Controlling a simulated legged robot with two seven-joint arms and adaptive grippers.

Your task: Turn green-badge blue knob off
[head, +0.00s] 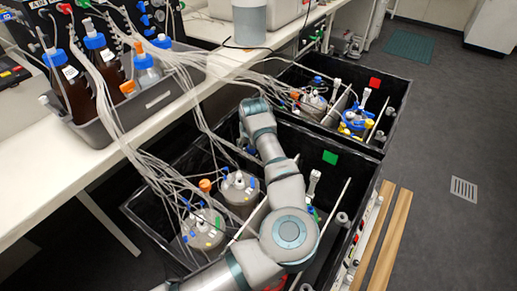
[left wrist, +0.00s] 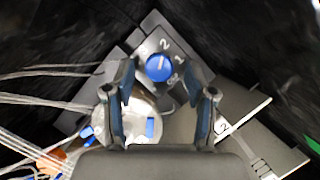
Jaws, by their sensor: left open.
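The blue knob (left wrist: 158,68) shows in the left wrist view on a dark grey plate (left wrist: 150,42), with a pale pointer line and printed marks including 2 and 1 around it. My left gripper (left wrist: 160,78) is open, one finger on each side of the knob in the picture. I see no clear contact, and the depth gap cannot be judged. In the head view, my left arm reaches over the black bin with the green badge (head: 330,157); the gripper's fingers and the knob are hidden there. My right gripper is not in view.
Lidded vessels (head: 240,187) with several pale tubes stand in the near bin close to my arm. One vessel (left wrist: 140,118) lies just below the knob in the wrist view. A second bin with a red badge (head: 375,83) stands behind. The white bench (head: 60,160) borders the left.

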